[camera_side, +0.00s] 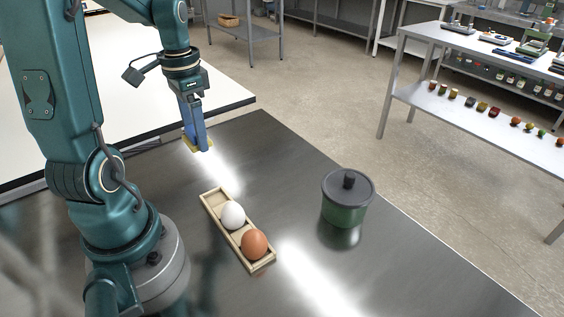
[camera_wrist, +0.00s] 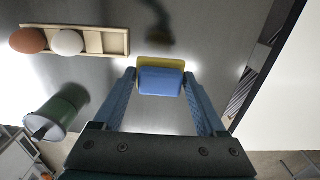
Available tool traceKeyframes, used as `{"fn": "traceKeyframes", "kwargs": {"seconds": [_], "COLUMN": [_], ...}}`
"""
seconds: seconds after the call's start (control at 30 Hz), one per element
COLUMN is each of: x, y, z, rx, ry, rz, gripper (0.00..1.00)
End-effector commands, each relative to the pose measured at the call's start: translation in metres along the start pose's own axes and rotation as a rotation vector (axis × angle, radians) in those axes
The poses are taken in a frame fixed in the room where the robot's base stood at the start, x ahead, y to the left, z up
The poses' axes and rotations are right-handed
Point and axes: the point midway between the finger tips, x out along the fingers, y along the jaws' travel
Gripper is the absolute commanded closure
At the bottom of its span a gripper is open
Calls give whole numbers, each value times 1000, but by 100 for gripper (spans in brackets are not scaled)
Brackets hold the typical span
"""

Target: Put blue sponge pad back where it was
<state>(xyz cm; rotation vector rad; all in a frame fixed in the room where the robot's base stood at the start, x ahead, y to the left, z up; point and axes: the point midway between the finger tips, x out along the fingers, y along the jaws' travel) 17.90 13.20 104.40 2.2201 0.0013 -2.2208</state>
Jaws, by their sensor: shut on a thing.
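A blue sponge pad (camera_wrist: 160,81) is between the fingertips of my gripper (camera_wrist: 160,76) in the wrist view. My gripper is shut on it. A yellow layer or patch (camera_wrist: 161,63) shows just beyond the blue pad; I cannot tell whether it is part of the pad or a separate thing under it. In the side view my gripper (camera_side: 198,146) points down at the far left part of the dark metal table, with yellow (camera_side: 207,150) showing around its fingertips. The fingers mostly hide the pad there, and any gap to the table is hard to judge.
A wooden tray (camera_side: 211,204) with compartments holds a white egg (camera_side: 233,215) and a brown egg (camera_side: 254,244); its far compartment is empty. A green pot with a dark lid (camera_side: 347,198) stands to the right. The metal table (camera_side: 290,160) is clear between them and my gripper.

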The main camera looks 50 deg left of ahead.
Motion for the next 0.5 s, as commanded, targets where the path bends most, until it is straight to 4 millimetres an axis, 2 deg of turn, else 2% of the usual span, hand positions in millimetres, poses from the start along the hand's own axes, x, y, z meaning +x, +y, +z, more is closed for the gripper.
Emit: {"fn": "traceKeyframes", "kwargs": {"seconds": [0.3,0.5], "x": [38,49], "y": [43,54], "z": [-47,-61], "rx": [9,2], "ry": [-3,-1], "rz": [2,0], "gripper": [78,78]}}
